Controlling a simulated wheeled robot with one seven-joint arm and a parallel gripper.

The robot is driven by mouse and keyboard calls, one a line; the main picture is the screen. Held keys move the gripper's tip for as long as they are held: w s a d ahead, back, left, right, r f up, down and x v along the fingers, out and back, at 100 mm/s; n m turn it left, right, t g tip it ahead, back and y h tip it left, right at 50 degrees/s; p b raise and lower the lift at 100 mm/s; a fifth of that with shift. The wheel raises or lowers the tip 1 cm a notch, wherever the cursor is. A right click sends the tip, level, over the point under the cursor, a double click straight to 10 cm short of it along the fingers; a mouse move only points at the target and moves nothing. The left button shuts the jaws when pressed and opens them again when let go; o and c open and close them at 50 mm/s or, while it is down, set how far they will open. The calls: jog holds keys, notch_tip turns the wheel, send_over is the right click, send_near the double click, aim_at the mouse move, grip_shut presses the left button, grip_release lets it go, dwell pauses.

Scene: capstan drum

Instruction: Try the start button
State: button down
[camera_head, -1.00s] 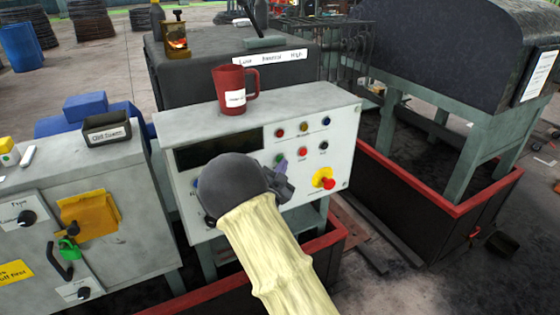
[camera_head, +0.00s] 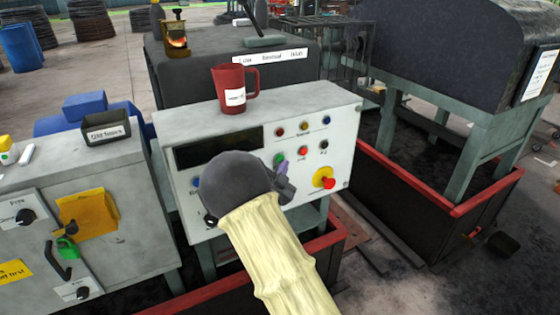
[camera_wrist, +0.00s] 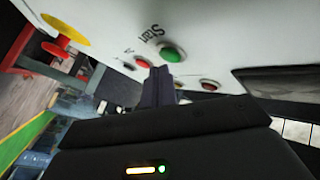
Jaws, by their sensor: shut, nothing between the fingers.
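The start button is a green round button (camera_wrist: 172,54) labelled "Start" on the pale control panel. In the head view the green button (camera_head: 279,158) shows beside my fingertips. My gripper (camera_head: 284,168) is shut and empty, pointing at the panel front. In the wrist view the closed fingertips (camera_wrist: 158,72) are just below the green button in the picture; I cannot tell whether they touch the panel. My dark wrist hides the panel's lower left part in the head view.
A red button (camera_wrist: 143,62) sits close beside the green one. A red emergency knob on a yellow base (camera_head: 323,179) is at the panel's right. A red mug (camera_head: 235,88) stands on top. A grey cabinet (camera_head: 90,215) stands at left, a red-rimmed tray (camera_head: 430,200) at right.

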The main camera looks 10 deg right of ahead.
jog(key=shift+s+d, duration=0.1)
jog(key=shift+s, duration=0.15)
jog(key=s, duration=0.1)
jog(key=s+d+b, duration=0.1)
jog(key=s, duration=0.2)
jog(key=shift+s+d+b, duration=0.25)
jog(key=shift+s+b, duration=0.15)
dwell(0.7)
